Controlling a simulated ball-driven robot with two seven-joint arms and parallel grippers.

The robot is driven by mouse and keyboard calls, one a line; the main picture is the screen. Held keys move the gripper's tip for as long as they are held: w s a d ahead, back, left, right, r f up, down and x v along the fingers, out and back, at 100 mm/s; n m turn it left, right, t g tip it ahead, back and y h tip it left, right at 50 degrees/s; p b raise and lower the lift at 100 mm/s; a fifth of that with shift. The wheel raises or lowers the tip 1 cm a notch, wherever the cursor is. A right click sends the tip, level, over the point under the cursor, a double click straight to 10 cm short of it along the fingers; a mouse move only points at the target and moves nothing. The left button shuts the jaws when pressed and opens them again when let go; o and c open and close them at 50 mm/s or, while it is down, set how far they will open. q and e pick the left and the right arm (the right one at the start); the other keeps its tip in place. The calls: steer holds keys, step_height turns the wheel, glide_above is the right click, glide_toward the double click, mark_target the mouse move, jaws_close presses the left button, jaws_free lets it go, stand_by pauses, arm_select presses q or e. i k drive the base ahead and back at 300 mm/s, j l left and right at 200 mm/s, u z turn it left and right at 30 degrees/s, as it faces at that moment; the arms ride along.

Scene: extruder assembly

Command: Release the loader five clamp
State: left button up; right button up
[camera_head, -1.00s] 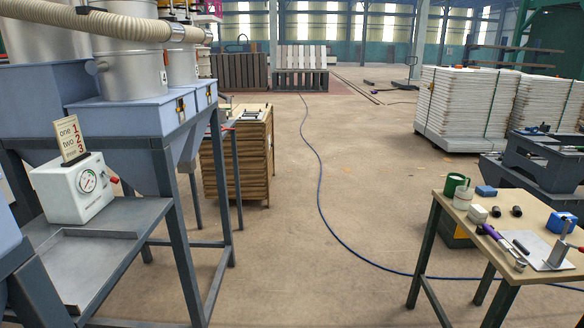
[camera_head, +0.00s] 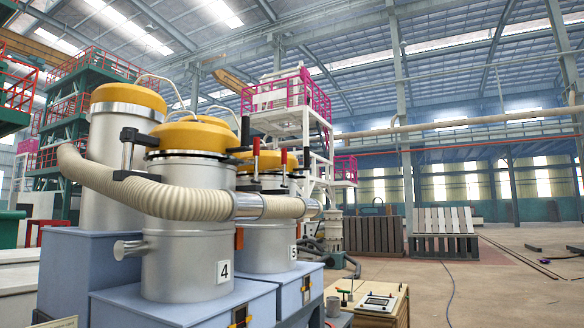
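The loaders are metal cylinders with yellow lids on blue hoppers. The loader labelled 4 (camera_head: 187,262) stands in front. Behind it to the right is a loader (camera_head: 268,245) whose small label looks like a 5. Upright clamp handles stand near its yellow lid (camera_head: 262,160): a red-tipped one (camera_head: 284,157) and a black one (camera_head: 306,156). Neither of my grippers is in view.
A ribbed cream hose (camera_head: 150,195) crosses in front of the loaders and hides part of them. A wooden cabinet (camera_head: 370,318) with a flat panel (camera_head: 376,302) on top stands to the lower right. The floor (camera_head: 500,290) on the right is largely open.

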mark_target(283, 151)
steer(key=i+l, duration=0.5)
steer(key=l, duration=0.15)
steer(key=i+l+z, duration=0.1)
steer(key=l, duration=0.3)
steer(key=i+l, duration=0.25)
steer(key=l+z, duration=0.05)
steer(key=l, duration=0.05)
